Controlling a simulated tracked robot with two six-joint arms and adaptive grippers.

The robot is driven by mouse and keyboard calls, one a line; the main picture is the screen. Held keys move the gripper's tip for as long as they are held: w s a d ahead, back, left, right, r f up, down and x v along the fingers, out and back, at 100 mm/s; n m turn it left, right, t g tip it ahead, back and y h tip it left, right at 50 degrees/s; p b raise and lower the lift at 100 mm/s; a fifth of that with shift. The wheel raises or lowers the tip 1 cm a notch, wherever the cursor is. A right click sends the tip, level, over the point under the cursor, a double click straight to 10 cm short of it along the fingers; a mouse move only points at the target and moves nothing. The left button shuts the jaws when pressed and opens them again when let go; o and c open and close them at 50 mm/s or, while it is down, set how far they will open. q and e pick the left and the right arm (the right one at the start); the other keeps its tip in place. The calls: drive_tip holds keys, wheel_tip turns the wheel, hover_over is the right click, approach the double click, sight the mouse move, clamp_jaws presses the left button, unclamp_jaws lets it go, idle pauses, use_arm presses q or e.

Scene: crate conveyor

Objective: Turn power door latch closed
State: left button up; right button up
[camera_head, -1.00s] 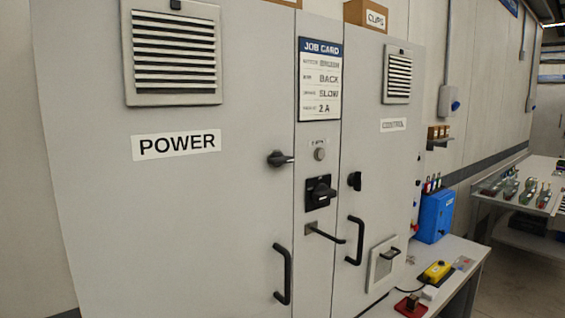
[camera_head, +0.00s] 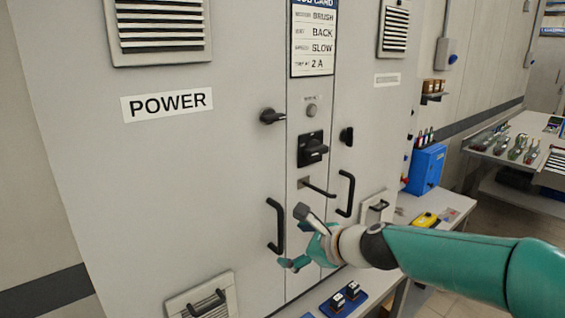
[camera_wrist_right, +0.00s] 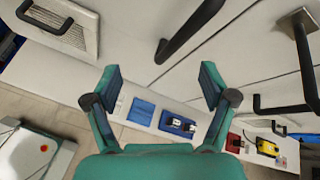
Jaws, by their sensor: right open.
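The power door (camera_head: 170,170) is the wide grey panel labelled POWER, and it sits flush with the cabinet front. My right gripper (camera_head: 296,240) is in front of the cabinet, right beside and below that handle, well below the latch. It is open and empty; in the right wrist view its two fingers (camera_wrist_right: 160,82) stand wide apart. My left gripper is out of view.
A black rotary switch (camera_head: 313,149) and a rod-like lever (camera_head: 318,187) stick out of the middle column. The control door has its own handle (camera_head: 346,193) and latch (camera_head: 346,136). A bench (camera_head: 405,230) with a blue box (camera_head: 425,169) stands at the right.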

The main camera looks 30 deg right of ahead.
wheel_tip(320, 180, up, 11)
drive_tip(key=s+d+m+t, duration=0.2)
drive_tip(key=s+m, duration=0.1)
drive_tip(key=m+t, duration=0.4)
approach(276, 120)
drive_tip(key=w, duration=0.3)
drive_tip(key=w+p, duration=0.1)
drive_tip(key=w, duration=0.2)
drive_tip(key=w+p, duration=0.1)
drive_tip(key=w, duration=0.3)
drive_tip(key=shift+a, duration=0.3)
drive_tip(key=shift+c, duration=0.3)
